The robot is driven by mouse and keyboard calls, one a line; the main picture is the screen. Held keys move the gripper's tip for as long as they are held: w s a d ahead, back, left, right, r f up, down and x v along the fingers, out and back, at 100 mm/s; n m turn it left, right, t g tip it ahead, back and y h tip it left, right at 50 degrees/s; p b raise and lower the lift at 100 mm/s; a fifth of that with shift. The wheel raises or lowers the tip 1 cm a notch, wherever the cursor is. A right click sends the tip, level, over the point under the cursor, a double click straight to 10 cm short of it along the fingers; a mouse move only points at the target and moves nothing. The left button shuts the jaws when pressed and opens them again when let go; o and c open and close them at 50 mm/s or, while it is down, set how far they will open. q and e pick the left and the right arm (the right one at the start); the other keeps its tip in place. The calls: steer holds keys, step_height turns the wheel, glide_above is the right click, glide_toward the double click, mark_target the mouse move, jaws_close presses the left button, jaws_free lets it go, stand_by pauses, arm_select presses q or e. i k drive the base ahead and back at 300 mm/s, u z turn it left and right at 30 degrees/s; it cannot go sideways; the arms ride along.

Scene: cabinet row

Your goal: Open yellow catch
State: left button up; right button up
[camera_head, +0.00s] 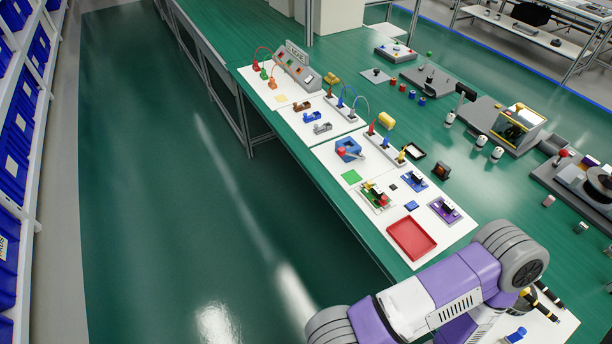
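I cannot pick out a part that is clearly the yellow catch. A yellow-framed, see-through box (517,126) stands on a grey base at the right of the green table, with dark contents inside. Any catch on it is too small to tell. A small yellow part (332,79) lies by the white panels at the back, and a yellow cylinder (387,120) lies nearer the middle. One of my arms, purple and grey, crosses the bottom right; I cannot tell which one.
White panels with coloured parts line the table's left edge, including a red tray (411,238) and a blue block (348,149). Grey fixtures (580,185) crowd the right. The floor aisle at left is clear, bounded by blue bins (15,150).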

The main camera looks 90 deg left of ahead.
mark_target(368, 185)
steer(key=u, duration=2.25)
